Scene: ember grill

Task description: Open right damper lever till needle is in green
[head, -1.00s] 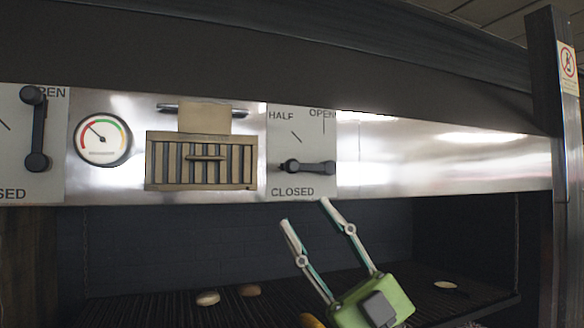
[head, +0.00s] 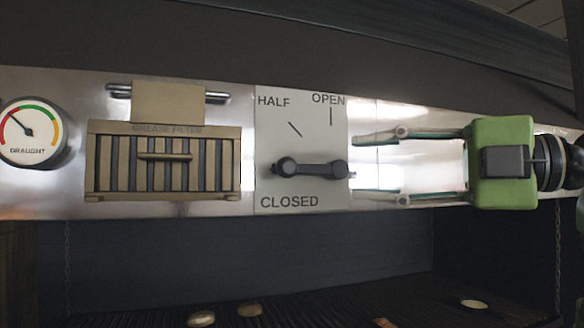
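The right damper lever (head: 310,169) is a dark bar on a pale plate (head: 300,120) marked HALF, OPEN and CLOSED. It lies horizontal, its knob end pointing right, just above the word CLOSED. My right gripper (head: 353,160) is open, coming from the right and pointing left. Its two fingertips are one above and one below the lever's right end, at the plate's right edge; I cannot tell if they touch it. My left gripper is not in view.
A grease filter (head: 165,165) with a handle sits between gauge and plate. Below the steel panel, the dark grill opening holds several food pieces, such as a round one (head: 201,319) and a pale one (head: 473,304). The steel above the gripper is clear.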

